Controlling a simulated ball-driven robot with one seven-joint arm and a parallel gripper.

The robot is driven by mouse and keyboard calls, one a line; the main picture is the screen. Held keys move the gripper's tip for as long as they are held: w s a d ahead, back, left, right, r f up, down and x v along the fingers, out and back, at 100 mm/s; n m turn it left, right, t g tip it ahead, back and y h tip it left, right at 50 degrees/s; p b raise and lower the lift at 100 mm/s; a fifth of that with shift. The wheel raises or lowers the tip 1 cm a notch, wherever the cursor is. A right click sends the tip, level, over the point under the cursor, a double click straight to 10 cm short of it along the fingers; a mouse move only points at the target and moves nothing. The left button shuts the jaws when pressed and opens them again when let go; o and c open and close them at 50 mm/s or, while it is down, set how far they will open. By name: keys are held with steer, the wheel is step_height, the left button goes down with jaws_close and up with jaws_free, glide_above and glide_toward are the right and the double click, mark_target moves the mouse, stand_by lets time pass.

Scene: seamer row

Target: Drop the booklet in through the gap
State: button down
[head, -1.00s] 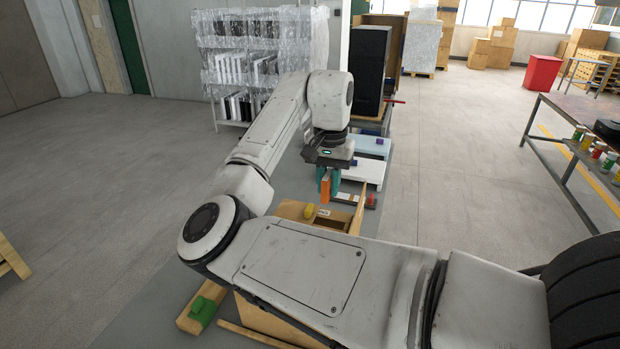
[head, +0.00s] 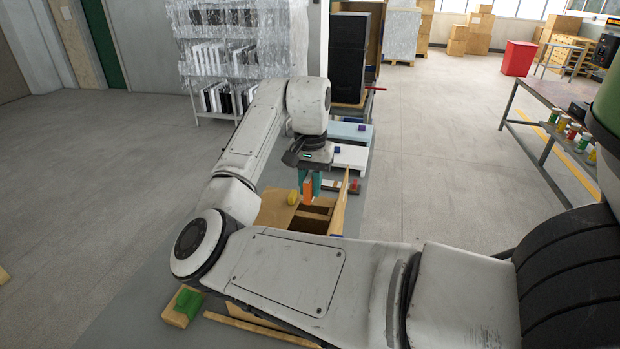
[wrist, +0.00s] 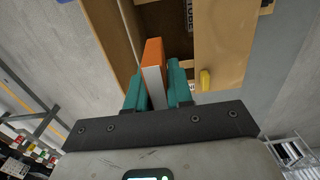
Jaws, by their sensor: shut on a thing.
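The booklet (head: 307,191) is orange with a white page edge. It is upright between the teal fingers of my gripper (head: 309,186), which is shut on it; the booklet also shows in the wrist view (wrist: 153,66). A cardboard box (head: 283,208) stands below, with a dark gap (head: 315,213) between its flaps. The booklet hangs over or at this gap; I cannot tell whether its lower end is inside. In the wrist view the gap (wrist: 178,20) lies just beyond the booklet, beside a flap (wrist: 222,40). My arm hides the near part of the box.
A yellow block (head: 292,198) sits on the left flap. A raised flap (head: 341,200) edges the box on the right. A green block on a wooden piece (head: 184,302) is at front left. White and blue trays (head: 350,157) stand behind the box.

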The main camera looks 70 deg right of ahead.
mark_target(311, 174)
step_height(311, 174, down, 7)
steer(key=b, duration=0.2)
steer(key=shift+f, duration=0.15)
stand_by(0.3)
steer(key=c, duration=0.9)
jaws_free()
step_height(311, 174, up, 11)
steer(key=shift+f+b, duration=0.1)
steer(key=shift+b, duration=0.3)
stand_by(0.3)
